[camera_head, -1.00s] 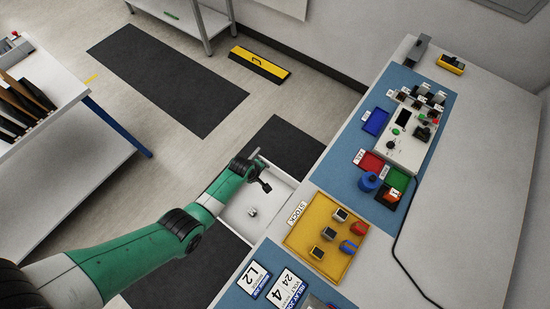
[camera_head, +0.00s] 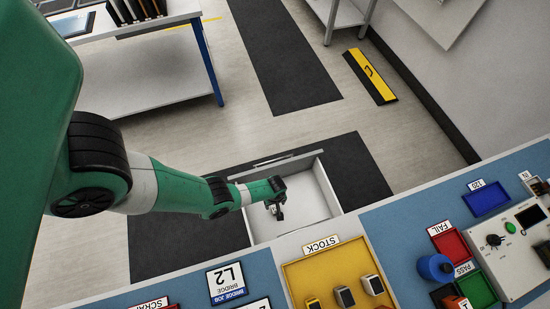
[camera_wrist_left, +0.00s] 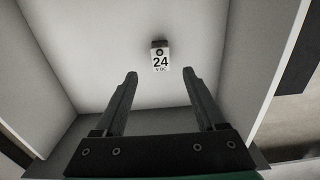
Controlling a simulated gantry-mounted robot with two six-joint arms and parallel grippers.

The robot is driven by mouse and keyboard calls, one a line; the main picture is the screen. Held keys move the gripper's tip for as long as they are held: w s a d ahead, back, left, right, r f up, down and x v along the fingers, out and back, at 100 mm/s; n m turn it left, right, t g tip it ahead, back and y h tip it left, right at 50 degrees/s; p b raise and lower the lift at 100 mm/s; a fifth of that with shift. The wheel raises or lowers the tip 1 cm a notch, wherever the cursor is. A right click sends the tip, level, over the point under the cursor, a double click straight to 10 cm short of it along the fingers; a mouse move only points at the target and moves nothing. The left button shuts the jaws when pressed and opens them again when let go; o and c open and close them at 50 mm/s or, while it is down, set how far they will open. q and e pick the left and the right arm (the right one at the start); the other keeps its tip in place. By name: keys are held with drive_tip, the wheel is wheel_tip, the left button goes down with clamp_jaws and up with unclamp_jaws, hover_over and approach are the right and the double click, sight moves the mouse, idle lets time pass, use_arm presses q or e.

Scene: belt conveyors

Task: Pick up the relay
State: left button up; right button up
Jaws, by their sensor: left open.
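A small relay (camera_wrist_left: 161,57) with a white face marked "24 V DC" lies on the white floor of an open drawer. The drawer (camera_head: 312,192) shows in the head view, pulled out from the bench. My left gripper (camera_head: 278,208) is over the drawer. In the left wrist view the left gripper (camera_wrist_left: 160,78) is open and empty, and the relay appears beyond its fingertips, between their lines, not touched. In the head view I cannot make out the relay apart from the gripper. My right gripper is not in view.
The bench holds a yellow STOCK tray (camera_head: 298,275) with several relays, an L2 card (camera_head: 226,281), a red FAIL tray (camera_head: 450,243), a green PASS tray (camera_head: 478,289) and a test panel (camera_head: 513,263). The drawer walls stand around the relay. A side table (camera_head: 160,70) stands at upper left.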

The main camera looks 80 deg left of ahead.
sight(275, 209)
use_arm(q)
wheel_tip(275, 209, down, 8)
drive_tip(key=b, duration=0.6)
drive_tip(key=shift+d, duration=0.15)
drive_tip(key=shift+r, duration=0.2)
clamp_jaws()
